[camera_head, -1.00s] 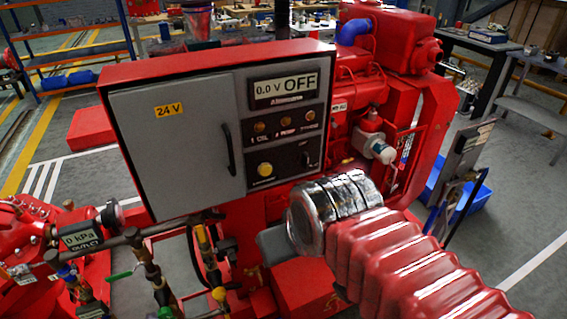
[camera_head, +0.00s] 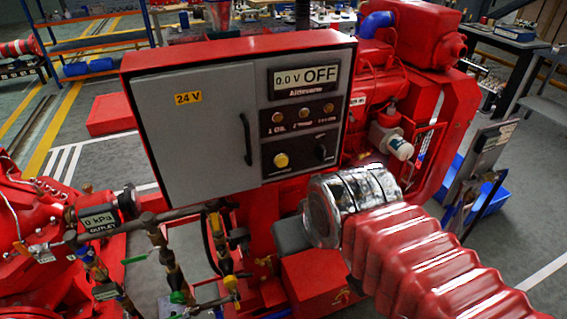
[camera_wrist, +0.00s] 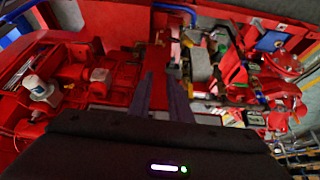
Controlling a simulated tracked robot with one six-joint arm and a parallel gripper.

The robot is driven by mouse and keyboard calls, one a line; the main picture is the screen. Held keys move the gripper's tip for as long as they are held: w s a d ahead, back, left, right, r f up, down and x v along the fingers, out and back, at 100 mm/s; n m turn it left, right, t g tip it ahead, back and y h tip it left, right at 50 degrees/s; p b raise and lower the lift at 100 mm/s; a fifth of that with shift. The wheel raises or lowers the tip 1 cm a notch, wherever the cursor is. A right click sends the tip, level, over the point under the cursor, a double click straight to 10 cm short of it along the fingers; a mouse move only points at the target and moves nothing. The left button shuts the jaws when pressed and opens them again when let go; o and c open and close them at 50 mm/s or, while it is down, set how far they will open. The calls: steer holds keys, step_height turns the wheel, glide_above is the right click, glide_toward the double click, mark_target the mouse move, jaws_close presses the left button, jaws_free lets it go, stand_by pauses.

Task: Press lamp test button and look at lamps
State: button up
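The grey control panel (camera_head: 195,135) in a red box fills the middle of the head view. A round yellow button (camera_head: 281,160) sits low on its right part, beside a black knob (camera_head: 320,152); their labels are too small to read. Above them is a row of three small, dull amber lamps (camera_head: 303,113). The display (camera_head: 303,80) reads 0.0 V OFF. My gripper (camera_wrist: 161,88) shows only in the wrist view, its two dark fingers apart with red machinery behind the gap. The button and lamps cannot be made out in the wrist view.
A red ribbed hose (camera_head: 415,255) with a silver clamp band (camera_head: 350,203) stands in front of the panel's lower right. Pipes and valves (camera_head: 165,265) and an outlet gauge (camera_head: 98,222) are at lower left. Open floor (camera_head: 115,150) lies left of the panel.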

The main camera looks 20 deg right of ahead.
jaws_close()
stand_by(1.4)
